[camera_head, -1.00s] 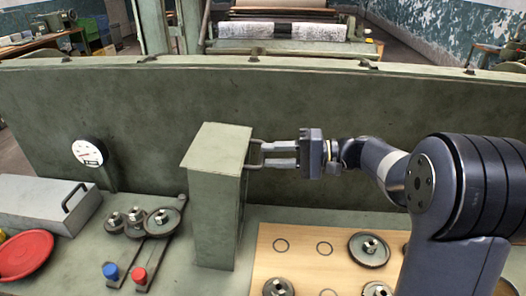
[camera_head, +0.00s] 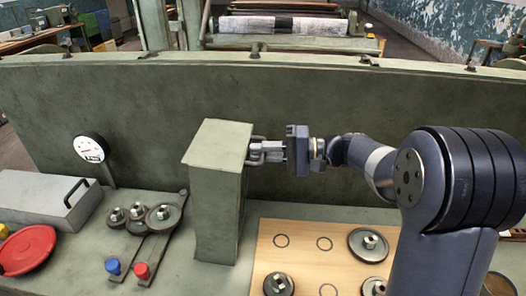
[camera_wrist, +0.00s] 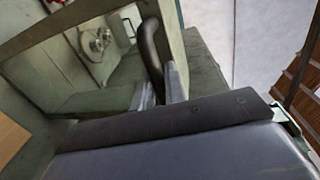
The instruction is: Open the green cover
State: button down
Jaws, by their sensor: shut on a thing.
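The green cover (camera_head: 218,205) is a tall, upright green box in the middle of the head view. A handle (camera_head: 257,146) stands out from its right side. My gripper (camera_head: 267,151) reaches in from the right and is shut on this handle. In the wrist view the handle (camera_wrist: 152,45) is a dark curved bar, with the fingertips (camera_wrist: 160,92) at its lower end. Behind it, green walls (camera_wrist: 50,35) frame a space with a round metal part (camera_wrist: 93,42) in it. The fingers' exact contact is partly hidden.
A wooden board (camera_head: 300,262) with round metal parts lies right of the cover. Left are several small gears (camera_head: 161,216), blue and red knobs (camera_head: 141,270), a grey box (camera_head: 45,200) and a red dish (camera_head: 28,248). A long green wall (camera_head: 360,120) stands behind.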

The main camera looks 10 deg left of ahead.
aim_at(216, 141)
dwell(0.3)
jog(key=shift+a+r, duration=0.25)
jog(key=a+r+p, duration=0.1)
jog(key=a, duration=0.1)
jog(key=a+h+p, duration=0.1)
jog(key=a, duration=0.1)
jog(key=a+r+h+p, duration=0.1)
jog(key=a, duration=0.1)
jog(key=shift+s+a+r, duration=0.1)
jog(key=shift+s+r, duration=0.15)
jog(key=shift+r, duration=0.1)
jog(key=shift+a+h, duration=0.3)
jog(key=shift+a, duration=0.25)
jog(key=c, duration=1.6)
grip_release()
jog(key=shift+o, duration=0.2)
